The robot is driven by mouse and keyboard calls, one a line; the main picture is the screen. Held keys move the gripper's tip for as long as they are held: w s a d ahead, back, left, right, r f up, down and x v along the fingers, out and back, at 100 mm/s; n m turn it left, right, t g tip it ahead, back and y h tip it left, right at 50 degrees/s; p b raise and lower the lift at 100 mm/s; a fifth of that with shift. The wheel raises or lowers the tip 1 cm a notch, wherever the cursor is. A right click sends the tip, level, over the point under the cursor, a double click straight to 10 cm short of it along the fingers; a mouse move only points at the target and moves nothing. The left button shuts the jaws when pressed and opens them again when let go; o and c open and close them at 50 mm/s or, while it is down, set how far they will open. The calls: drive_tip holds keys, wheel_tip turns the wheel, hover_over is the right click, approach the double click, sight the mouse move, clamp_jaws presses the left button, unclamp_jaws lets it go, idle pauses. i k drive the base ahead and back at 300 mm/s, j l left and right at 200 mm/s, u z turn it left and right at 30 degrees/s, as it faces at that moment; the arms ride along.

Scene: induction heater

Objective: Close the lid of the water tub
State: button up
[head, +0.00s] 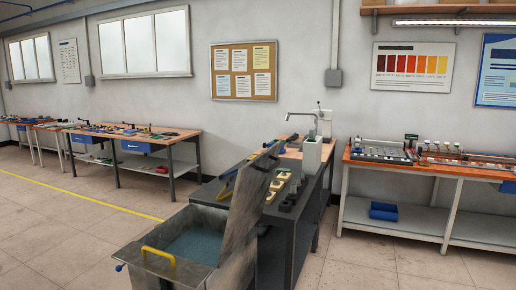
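The water tub (132,256) is a grey metal box at the bottom centre, with bluish water (196,245) inside. A yellow handle (158,256) is on its near side. Its lid (240,222) is a grey, worn panel standing steeply up at the tub's right side, so the tub is open. A yellow handle (227,186) shows at the lid's left edge. The lid hides part of the dark bench behind it. My gripper is not in view.
A dark bench (292,225) with small parts and a white unit (312,155) stands right behind the tub. Workbenches line the wall at left and right (462,170). A blue bin (384,211) sits on the right bench's lower shelf. Tiled floor (70,235) is free at left.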

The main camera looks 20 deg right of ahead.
sight(254, 178)
drive_tip(key=i+l+u, duration=0.3)
drive_tip(key=l+u, duration=0.25)
drive_tip(key=i+l+u, duration=0.2)
drive_tip(key=l+u, duration=1.4)
drive_tip(key=l, duration=0.15)
drive_tip(key=k+l+u, duration=0.2)
drive_tip(key=l+u, duration=0.3)
drive_tip(key=k+l+u, duration=0.3)
drive_tip(key=l+u, duration=0.25)
drive_tip(key=k+l+u, duration=0.35)
drive_tip(key=l+u, duration=0.15)
drive_tip(key=k+l+u, duration=0.25)
drive_tip(key=k+u, duration=0.15)
drive_tip(key=u, duration=0.15)
